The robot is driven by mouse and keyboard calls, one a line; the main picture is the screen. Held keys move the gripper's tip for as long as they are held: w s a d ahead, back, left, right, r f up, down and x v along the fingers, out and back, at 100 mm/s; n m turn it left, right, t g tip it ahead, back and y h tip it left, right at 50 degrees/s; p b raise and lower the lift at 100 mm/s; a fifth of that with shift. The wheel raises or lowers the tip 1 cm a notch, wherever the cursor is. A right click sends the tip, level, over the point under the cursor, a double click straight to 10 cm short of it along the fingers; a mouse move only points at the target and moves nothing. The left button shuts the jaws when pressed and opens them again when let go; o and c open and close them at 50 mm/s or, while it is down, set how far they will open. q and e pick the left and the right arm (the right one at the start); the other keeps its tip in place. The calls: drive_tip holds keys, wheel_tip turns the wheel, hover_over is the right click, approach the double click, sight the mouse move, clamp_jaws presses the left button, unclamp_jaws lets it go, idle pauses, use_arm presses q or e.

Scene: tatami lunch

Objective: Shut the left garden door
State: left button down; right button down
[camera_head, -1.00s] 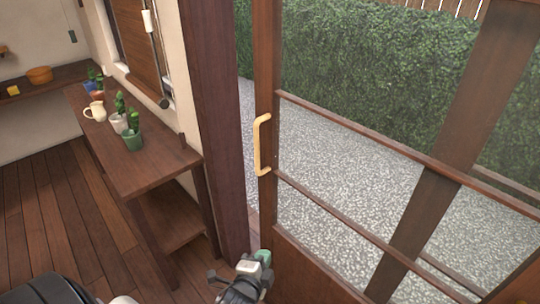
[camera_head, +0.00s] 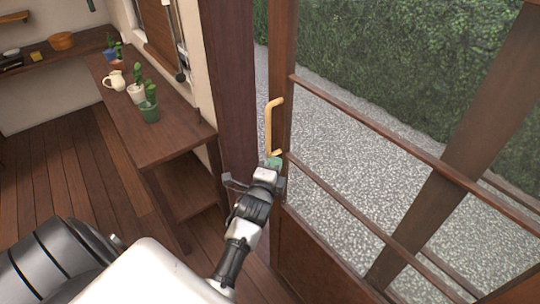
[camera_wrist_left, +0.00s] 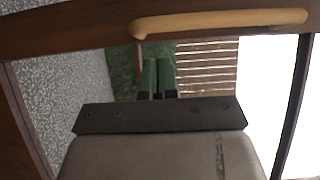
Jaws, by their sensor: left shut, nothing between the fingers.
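The left garden door (camera_head: 281,120) is a brown wooden frame with glass panes and a solid lower panel. A gap showing gravel and hedge lies between its handle-side edge and the dark post (camera_head: 232,90). Its pale yellow bar handle (camera_head: 268,125) stands upright on that edge. My left gripper (camera_head: 273,163), with green fingertips, is shut and empty at the handle's lower end; I cannot tell whether it touches. In the left wrist view the handle (camera_wrist_left: 220,20) crosses the top, beyond the closed green fingers (camera_wrist_left: 158,76). My right gripper is not in view.
A wooden side table (camera_head: 165,130) with potted cacti (camera_head: 149,105) and a cream jug (camera_head: 115,80) stands left of the post. A shelf with an orange bowl (camera_head: 61,41) is at far left. The plank floor (camera_head: 60,175) is clear. Gravel and a hedge lie outside.

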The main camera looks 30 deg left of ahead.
use_arm(q)
drive_tip(key=shift+w+a, duration=0.3)
drive_tip(key=shift+a, duration=0.3)
drive_tip(key=shift+w+a, duration=0.3)
drive_tip(key=shift+a, duration=0.3)
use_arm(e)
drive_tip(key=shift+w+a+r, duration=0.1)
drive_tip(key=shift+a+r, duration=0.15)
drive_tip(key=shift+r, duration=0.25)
